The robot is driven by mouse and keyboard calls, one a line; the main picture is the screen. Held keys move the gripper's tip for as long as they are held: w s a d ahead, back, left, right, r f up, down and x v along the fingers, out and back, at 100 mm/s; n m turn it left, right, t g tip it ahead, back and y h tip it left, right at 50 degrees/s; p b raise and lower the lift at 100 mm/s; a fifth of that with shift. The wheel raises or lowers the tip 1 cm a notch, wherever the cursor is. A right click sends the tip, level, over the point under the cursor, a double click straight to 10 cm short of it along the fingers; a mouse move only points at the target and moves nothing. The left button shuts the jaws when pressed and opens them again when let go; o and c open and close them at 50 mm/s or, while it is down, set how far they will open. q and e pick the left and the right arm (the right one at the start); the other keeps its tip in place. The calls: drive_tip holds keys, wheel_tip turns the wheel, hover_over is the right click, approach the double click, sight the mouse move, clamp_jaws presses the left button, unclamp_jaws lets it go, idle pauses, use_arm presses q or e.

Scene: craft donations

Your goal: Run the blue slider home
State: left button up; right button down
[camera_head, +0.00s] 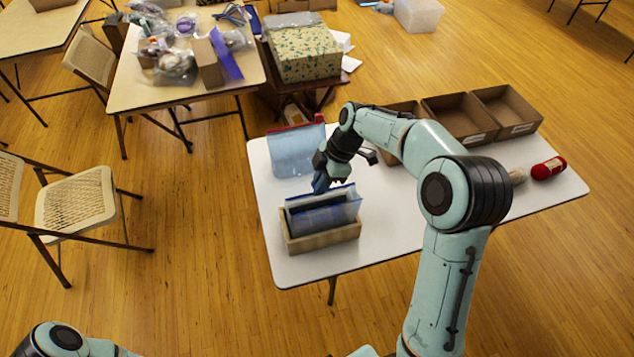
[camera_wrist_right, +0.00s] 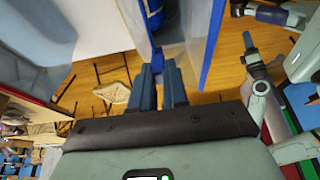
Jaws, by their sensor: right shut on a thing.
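A clear pouch (camera_head: 325,210) with a blue top edge stands upright in a shallow wooden holder (camera_head: 322,240) on the white table. The fingers hide part of the slider. In the head view only upper links of my left arm show at the bottom left. In the right wrist view arm parts show at the right, too unclear to read its jaws.
Open cardboard bins (camera_head: 508,110) stand along the back right. A red yarn skein (camera_head: 548,168) and a beige one (camera_head: 517,176) lie at the right. The white table's (camera_head: 285,268) front left is bare.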

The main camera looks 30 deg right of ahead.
use_arm(q)
drive_tip(key=shift+s+d+f, duration=0.1)
drive_tip(key=shift+s+f, duration=0.1)
use_arm(e)
drive_tip(key=s+d, duration=0.2)
drive_tip(key=d, duration=0.6)
drive_tip(key=shift+s+d+f, duration=0.15)
drive_tip(key=shift+d, duration=0.25)
drive_tip(key=shift+a, duration=0.1)
drive_tip(key=c, duration=1.1)
unclamp_jaws()
use_arm(q)
drive_tip(key=shift+w+r+p, duration=0.85)
drive_tip(key=shift+w+r, duration=0.2)
drive_tip(key=shift+r, duration=0.1)
use_arm(e)
drive_tip(key=v, duration=1.3)
drive_tip(key=shift+r, duration=0.25)
